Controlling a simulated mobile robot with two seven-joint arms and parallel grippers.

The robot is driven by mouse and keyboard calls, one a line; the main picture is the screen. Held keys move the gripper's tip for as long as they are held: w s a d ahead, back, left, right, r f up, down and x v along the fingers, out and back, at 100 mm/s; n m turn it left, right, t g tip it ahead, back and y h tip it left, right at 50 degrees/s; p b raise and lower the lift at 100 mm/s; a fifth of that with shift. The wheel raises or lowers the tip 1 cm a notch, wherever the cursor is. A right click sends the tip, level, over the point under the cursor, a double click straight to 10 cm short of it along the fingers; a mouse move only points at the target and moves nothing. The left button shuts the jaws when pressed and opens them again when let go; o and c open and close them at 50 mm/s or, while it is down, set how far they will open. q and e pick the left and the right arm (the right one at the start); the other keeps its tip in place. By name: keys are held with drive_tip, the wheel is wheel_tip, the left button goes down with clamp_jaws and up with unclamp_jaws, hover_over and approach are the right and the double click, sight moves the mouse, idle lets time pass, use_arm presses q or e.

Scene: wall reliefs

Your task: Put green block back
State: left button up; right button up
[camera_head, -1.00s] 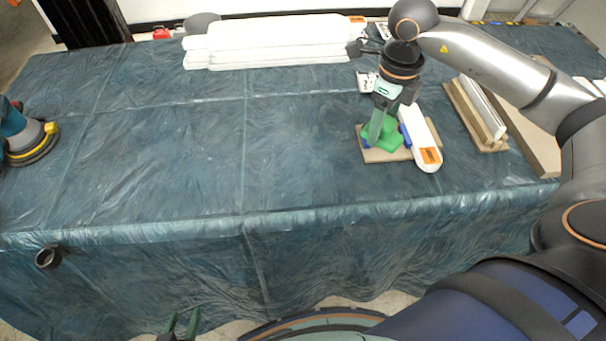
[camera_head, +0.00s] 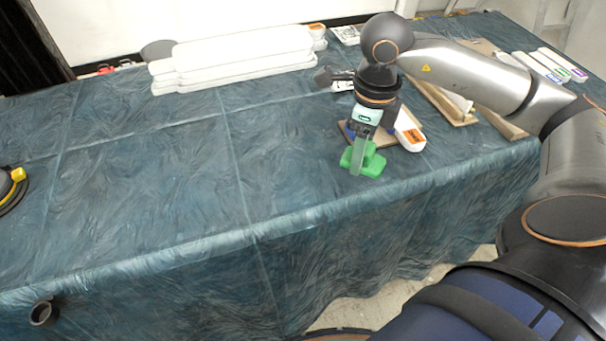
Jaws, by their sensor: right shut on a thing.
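The green block (camera_head: 373,164) is in the right part of the head view, near the table's front edge. My right gripper (camera_head: 360,160) points down and is shut on it. The block shows in front of a brown board (camera_head: 393,139), and I cannot tell how high it is above the cloth. A white piece with an orange label (camera_head: 409,131) lies on the board. A bit of blue shows beside my gripper on the board.
A stack of long white pieces (camera_head: 235,59) lies at the back. Brown trays (camera_head: 440,102) stand behind my right forearm. White pieces with coloured labels (camera_head: 548,64) are at the far right. A yellow and black tool (camera_head: 12,187) is at the left edge. The table's middle and left are clear.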

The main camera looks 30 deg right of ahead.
drive_tip(key=shift+a, duration=0.1)
drive_tip(key=shift+w+a+f, duration=0.1)
drive_tip(key=shift+w+a, duration=0.05)
drive_tip(key=shift+w, duration=0.05)
drive_tip(key=w+a+f, duration=0.1)
drive_tip(key=w+f, duration=0.1)
drive_tip(key=w, duration=0.2)
drive_tip(key=w+f, duration=0.3)
drive_tip(key=w, duration=0.1)
drive_tip(key=w+a+f+p, duration=0.1)
drive_tip(key=w+f, duration=0.2)
drive_tip(key=shift+w+a+f, duration=0.15)
drive_tip(key=shift+w+a, duration=0.15)
drive_tip(key=shift+w, duration=0.1)
drive_tip(key=shift+w+a+f, duration=0.1)
drive_tip(key=shift+w+f, duration=0.4)
drive_tip(key=shift+f, duration=0.15)
drive_tip(key=shift+w+f, duration=0.1)
drive_tip(key=shift+f, duration=1.5)
